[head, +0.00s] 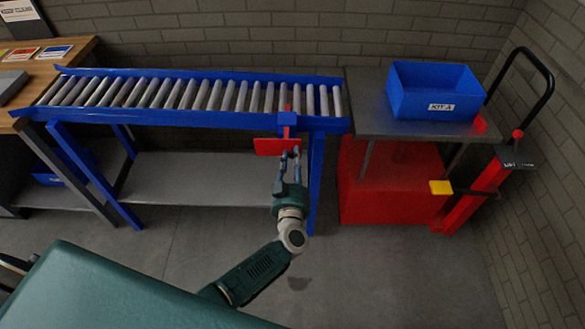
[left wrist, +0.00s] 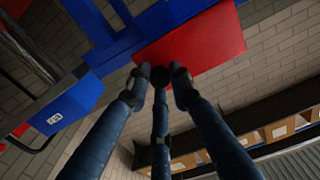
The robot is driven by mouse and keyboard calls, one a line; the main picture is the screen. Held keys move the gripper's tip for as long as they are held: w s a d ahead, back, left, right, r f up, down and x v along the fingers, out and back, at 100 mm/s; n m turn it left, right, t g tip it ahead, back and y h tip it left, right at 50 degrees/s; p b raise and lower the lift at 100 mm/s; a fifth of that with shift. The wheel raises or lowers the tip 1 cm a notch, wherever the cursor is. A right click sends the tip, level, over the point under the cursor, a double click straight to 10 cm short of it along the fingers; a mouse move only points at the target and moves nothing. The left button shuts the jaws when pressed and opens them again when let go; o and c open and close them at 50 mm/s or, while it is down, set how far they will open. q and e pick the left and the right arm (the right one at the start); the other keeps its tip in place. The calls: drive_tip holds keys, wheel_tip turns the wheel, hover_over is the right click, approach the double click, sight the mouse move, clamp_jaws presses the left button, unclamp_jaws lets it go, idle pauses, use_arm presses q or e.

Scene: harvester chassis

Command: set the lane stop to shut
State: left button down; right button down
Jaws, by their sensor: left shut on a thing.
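The lane stop has a red plate (head: 270,146) at the front of the roller conveyor, near its right end. A blue block (head: 287,119) sits above the plate on the front rail, and a thin red piece stands up behind it. My left gripper (head: 290,153) is shut on the red plate's lower edge, coming from the front and below. In the left wrist view the fingertips (left wrist: 160,75) meet the edge of the red plate (left wrist: 195,42). The fingers hide part of the edge. My right gripper is out of view.
The roller conveyor (head: 190,116) has a blue frame and a grey lower shelf (head: 200,180). To its right a red lift cart with a dark top (head: 365,105) carries a blue bin (head: 435,90) labelled KIT-A. A wooden bench (head: 75,50) stands at left. The floor in front is clear.

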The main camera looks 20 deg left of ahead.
use_arm(q)
drive_tip(key=b+x, duration=0.1)
drive_tip(key=x, duration=0.5)
drive_tip(key=shift+r, duration=0.1)
drive_tip(key=c, duration=1.6)
unclamp_jaws()
drive_tip(key=shift+s, duration=0.1)
drive_tip(key=shift+s+d, duration=0.1)
drive_tip(key=shift+s, duration=0.15)
approach(293, 146)
drive_tip(key=shift+s+f, duration=0.1)
drive_tip(key=shift+f, duration=0.25)
